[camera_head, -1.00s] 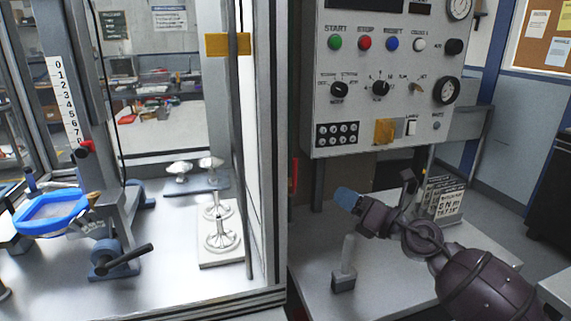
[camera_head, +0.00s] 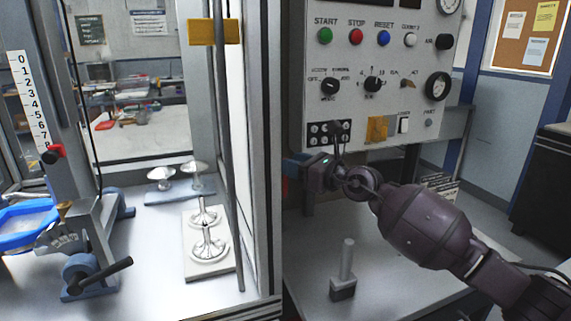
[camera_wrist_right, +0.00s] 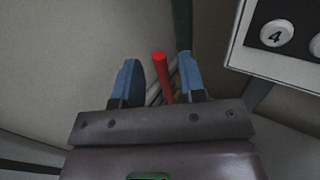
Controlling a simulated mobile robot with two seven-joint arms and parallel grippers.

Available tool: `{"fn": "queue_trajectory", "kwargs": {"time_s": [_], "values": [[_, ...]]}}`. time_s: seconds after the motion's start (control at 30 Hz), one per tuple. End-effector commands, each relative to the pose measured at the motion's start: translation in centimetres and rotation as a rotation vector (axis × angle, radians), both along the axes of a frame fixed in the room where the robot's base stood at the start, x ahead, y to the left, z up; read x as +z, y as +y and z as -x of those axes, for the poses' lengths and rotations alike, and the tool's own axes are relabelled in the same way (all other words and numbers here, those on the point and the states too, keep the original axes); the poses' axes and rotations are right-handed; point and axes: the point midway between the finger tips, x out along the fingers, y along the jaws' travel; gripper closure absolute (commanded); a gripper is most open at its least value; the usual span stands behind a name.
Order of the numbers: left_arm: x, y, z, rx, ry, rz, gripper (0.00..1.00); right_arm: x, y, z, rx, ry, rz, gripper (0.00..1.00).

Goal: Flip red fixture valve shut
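The red valve handle (camera_wrist_right: 162,78) shows in the right wrist view as a short red bar between the two blue fingers of my right gripper (camera_wrist_right: 159,80). The fingers are apart, with a visible gap on each side of the handle. In the head view my right gripper (camera_head: 293,167) is left of and below the control panel, beside the cabinet frame. There the valve is mostly hidden behind the gripper. My left gripper is in neither view.
The control panel (camera_head: 285,90) hangs just above my right arm, and a numbered button box (camera_wrist_right: 285,40) is close in the wrist view. The cabinet post (camera_head: 262,130) stands left of the gripper. An upright grey peg (camera_head: 346,262) stands on the bench (camera_head: 395,285) below.

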Motion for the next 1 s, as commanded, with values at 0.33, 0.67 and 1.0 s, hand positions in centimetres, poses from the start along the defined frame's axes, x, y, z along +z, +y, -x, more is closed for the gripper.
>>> {"fn": "queue_trajectory", "kwargs": {"time_s": [0.33, 0.67, 1.0], "values": [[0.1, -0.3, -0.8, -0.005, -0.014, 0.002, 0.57, -0.1, 2.1, -1.7, 0.000, 0.001, 0.000, 0.62], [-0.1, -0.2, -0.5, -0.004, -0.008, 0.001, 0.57, 0.0, 2.2, -1.7, 0.000, 0.001, -0.001, 0.72], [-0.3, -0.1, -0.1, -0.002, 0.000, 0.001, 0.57, 0.0, 2.2, -1.7, 0.000, 0.001, -0.001, 1.00]]}}
